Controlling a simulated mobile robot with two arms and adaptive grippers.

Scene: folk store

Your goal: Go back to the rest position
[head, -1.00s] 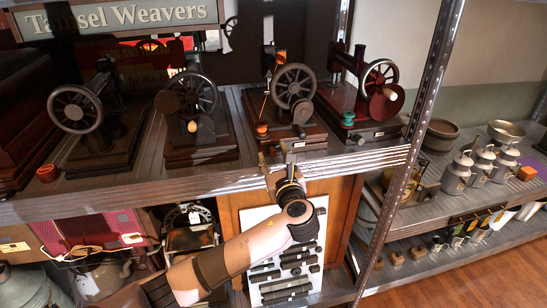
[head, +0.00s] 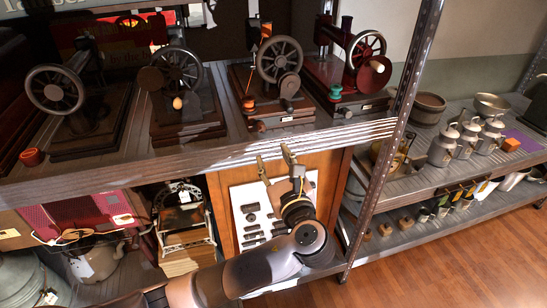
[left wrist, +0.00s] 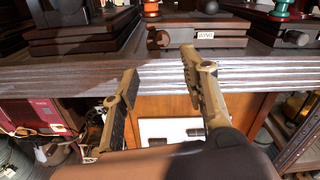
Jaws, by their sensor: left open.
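My left gripper (head: 275,162) is open and empty in the head view. It is in front of the shelf's ridged front edge (head: 200,160), below the sewing machines. In the left wrist view, its two fingers (left wrist: 158,90) stand apart with nothing between them, and the shelf edge (left wrist: 245,77) runs behind them. My left arm comes in from the bottom of the head view. My right gripper is not in view.
Several old sewing machines (head: 280,85) stand on the upper shelf. A metal upright post (head: 398,130) is to the right of my gripper. Milk cans (head: 443,147) and a bowl (head: 427,109) stand on the right shelf. Wooden floor (head: 480,250) is open at lower right.

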